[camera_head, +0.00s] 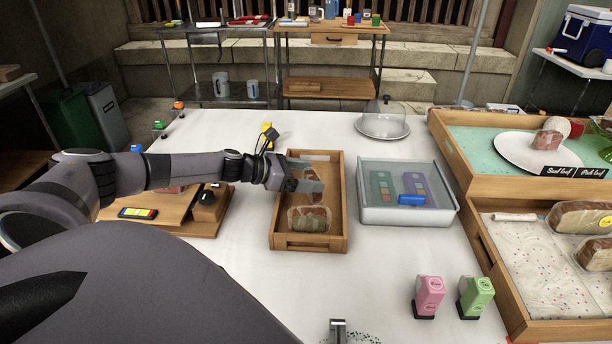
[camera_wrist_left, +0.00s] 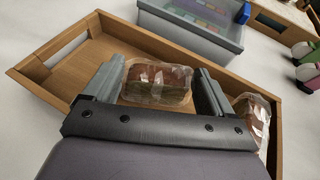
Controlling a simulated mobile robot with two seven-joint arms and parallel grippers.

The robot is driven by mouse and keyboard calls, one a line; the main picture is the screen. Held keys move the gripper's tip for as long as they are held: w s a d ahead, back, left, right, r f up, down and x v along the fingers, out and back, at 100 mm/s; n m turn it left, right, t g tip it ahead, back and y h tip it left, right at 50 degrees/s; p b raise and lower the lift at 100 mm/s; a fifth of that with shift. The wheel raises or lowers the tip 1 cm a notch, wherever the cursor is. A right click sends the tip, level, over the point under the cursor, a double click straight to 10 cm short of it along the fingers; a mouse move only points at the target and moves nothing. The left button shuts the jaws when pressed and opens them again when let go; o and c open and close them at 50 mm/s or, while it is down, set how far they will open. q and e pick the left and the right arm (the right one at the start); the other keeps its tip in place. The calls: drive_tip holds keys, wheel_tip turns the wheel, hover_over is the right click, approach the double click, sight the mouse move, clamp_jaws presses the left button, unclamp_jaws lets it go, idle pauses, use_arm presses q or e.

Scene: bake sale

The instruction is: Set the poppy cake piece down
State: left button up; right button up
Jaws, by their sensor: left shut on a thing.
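My left gripper (camera_head: 312,175) is over the wooden tray (camera_head: 337,205) in the middle of the table. It is shut on the wrapped poppy cake piece (camera_wrist_left: 158,84), a clear-wrapped brown block that shows between the two fingers in the left wrist view. The wooden tray also shows there (camera_wrist_left: 120,45). Whether the held piece touches the tray floor I cannot tell. A second wrapped piece (camera_head: 308,219) lies in the near end of the tray, beside the gripper; it also shows in the left wrist view (camera_wrist_left: 254,112). My right gripper is not in view.
A grey translucent bin (camera_head: 405,215) stands right of the tray. Pink (camera_head: 428,295) and green (camera_head: 475,295) stamps stand at the front right. Wooden display crates (camera_head: 490,185) line the right side. A glass dome (camera_head: 383,118) is behind. The front table area is mostly clear.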

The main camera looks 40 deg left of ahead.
use_arm(q)
drive_tip(key=shift+f, duration=0.25)
drive_tip(key=o, duration=0.5)
drive_tip(key=shift+r, duration=0.1)
drive_tip(key=shift+r, duration=0.1)
drive_tip(key=shift+r, duration=0.25)
drive_tip(key=shift+b+v, duration=0.3)
drive_tip(key=shift+v, duration=5.65)
drive_tip(key=shift+a+f, duration=0.1)
drive_tip(key=shift+f, duration=0.1)
